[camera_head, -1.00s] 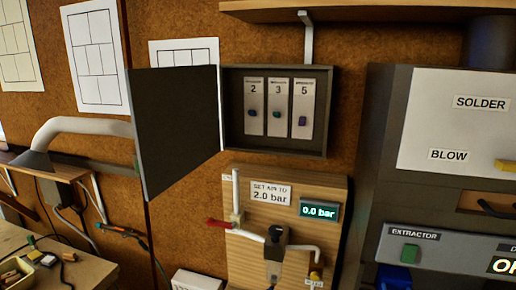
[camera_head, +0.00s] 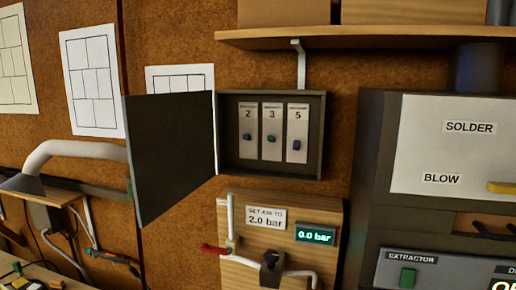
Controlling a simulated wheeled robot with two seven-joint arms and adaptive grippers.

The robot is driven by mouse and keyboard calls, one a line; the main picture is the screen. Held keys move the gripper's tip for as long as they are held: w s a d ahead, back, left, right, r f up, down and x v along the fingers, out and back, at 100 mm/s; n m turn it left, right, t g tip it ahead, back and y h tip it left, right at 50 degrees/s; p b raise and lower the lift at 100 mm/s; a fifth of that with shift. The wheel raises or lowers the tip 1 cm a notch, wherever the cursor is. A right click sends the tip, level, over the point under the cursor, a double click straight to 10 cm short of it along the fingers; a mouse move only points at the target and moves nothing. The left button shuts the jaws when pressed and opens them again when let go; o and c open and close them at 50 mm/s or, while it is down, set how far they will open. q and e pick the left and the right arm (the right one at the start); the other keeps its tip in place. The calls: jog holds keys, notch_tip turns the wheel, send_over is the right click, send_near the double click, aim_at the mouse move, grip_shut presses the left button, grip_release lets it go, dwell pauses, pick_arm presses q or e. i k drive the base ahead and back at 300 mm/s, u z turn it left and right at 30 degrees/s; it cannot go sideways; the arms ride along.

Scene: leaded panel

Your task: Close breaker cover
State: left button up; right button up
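The breaker cover (camera_head: 172,152) is a dark flat door, swung wide open to the left of the breaker box (camera_head: 316,140). It is hinged at the box's left edge. Inside the box are three light breaker panels marked 2, 3 (camera_head: 271,132) and 5, each with a small coloured switch. The switches of 2 and 3 look blue to teal, that of 5 purple. Neither of my grippers shows in the head view.
A wooden shelf (camera_head: 370,35) with boxes is above the breaker box. Below it is a wooden air panel (camera_head: 240,273) with a red-handled valve and a 0.0 bar display. A grey cabinet (camera_head: 372,150) stands at right. A white pipe (camera_head: 85,149) runs behind the cover's left side.

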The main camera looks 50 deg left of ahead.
aim_at(169, 137)
jog(key=z, duration=1.55)
jog(key=k, duration=2)
jog(key=u, duration=2.1)
jog(key=i, duration=0.5)
jog(key=u, duration=0.05)
jog(key=k, duration=0.5)
jog(key=u, duration=0.6)
jog(key=i, duration=0.6)
jog(key=z, duration=1.2)
